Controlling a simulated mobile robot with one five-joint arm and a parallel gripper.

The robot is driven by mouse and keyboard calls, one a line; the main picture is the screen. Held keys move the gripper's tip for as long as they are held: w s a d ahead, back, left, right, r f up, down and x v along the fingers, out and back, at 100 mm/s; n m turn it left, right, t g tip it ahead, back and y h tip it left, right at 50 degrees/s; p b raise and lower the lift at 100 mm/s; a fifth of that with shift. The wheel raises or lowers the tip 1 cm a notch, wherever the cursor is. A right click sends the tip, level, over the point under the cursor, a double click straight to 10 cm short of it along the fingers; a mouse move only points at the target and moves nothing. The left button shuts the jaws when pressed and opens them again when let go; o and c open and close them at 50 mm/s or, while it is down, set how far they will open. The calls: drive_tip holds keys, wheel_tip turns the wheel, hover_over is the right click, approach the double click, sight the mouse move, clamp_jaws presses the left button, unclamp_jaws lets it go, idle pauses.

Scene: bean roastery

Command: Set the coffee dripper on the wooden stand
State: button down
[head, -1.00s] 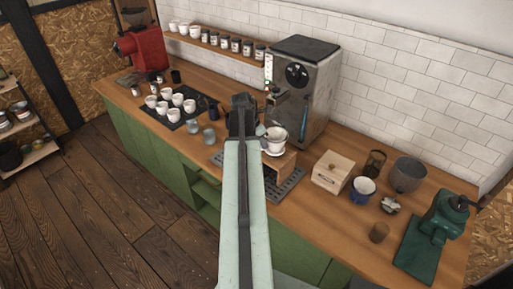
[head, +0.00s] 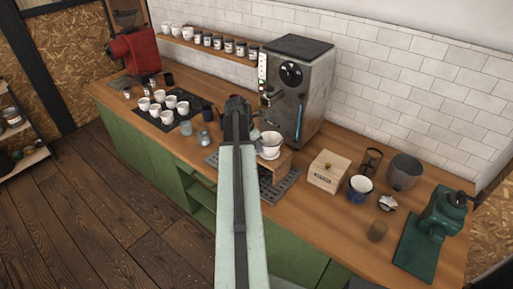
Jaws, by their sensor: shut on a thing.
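The white coffee dripper (head: 270,141) is upright, with a wide flange at its base. It is at the wooden stand (head: 284,161), over its top; I cannot tell whether its base touches the wood. My gripper (head: 256,132) is shut on the dripper at its left side. My arm's dark wrist hides most of the jaws and the left part of the stand. The stand is on a dark slotted drip tray (head: 289,184) on the wooden counter.
The steel espresso machine (head: 298,95) stands close behind the stand. White cups on a dark mat and grey cups (head: 204,138) are to the left.

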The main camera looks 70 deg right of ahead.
drive_tip(key=shift+f, duration=0.2)
drive_tip(key=c, duration=1.5)
unclamp_jaws()
drive_tip(key=shift+o, duration=0.2)
drive_tip(key=p+v, duration=0.7)
drive_tip(key=v, duration=0.1)
